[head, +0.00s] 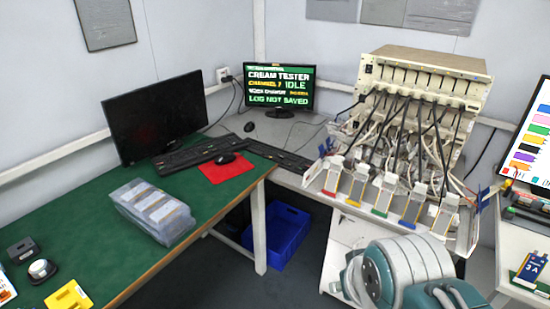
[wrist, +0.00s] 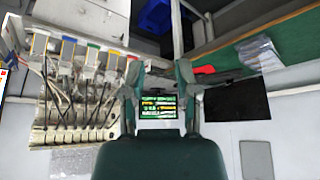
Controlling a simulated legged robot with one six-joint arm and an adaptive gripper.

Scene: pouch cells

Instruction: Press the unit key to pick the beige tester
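The beige tester (head: 425,75) stands at the back right in the head view, with many cables running down to a row of pouch-cell holders. It also shows upside down at the left of the wrist view (wrist: 78,135). A lit monitor (head: 280,90) beside it reads "CREAM TESTER", "CHANNEL 7 IDLE" and "LOG NOT SAVED". A black keyboard (head: 279,157) lies in front of this monitor; I cannot make out a unit key. My gripper (wrist: 160,76) is open and empty in the wrist view, with the lit monitor (wrist: 158,108) seen between its fingers, apart from them.
A dark monitor (head: 155,115) and another keyboard (head: 187,152) stand on the green bench (head: 100,225). A mouse (head: 225,158) sits on a red mat (head: 228,171). A blue crate (head: 280,236) is on the floor.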

